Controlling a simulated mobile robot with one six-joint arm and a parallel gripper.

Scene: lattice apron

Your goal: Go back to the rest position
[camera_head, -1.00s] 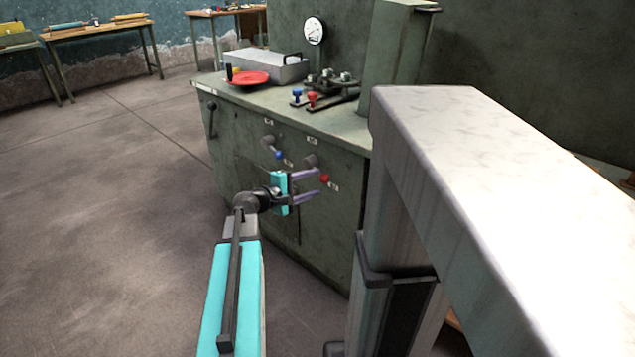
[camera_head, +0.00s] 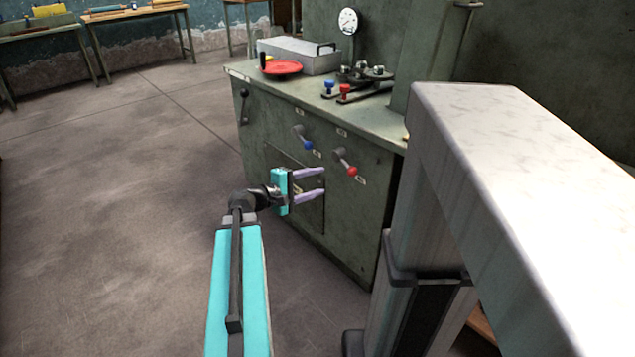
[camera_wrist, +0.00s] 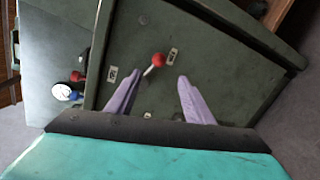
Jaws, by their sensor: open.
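My gripper (camera_head: 324,184) has a teal body and two pale purple fingers, held apart with nothing between them. In the head view it is in front of the green cabinet (camera_head: 350,215), below the blue-knobbed lever (camera_head: 306,143) and lower left of the red-knobbed lever (camera_head: 347,163). In the wrist view the fingers (camera_wrist: 158,88) point toward the cabinet front. The red knob (camera_wrist: 158,59) shows beyond the fingertips, apart from them.
Tables (camera_head: 135,12) stand at the back left. The floor (camera_head: 110,200) on the left is clear.

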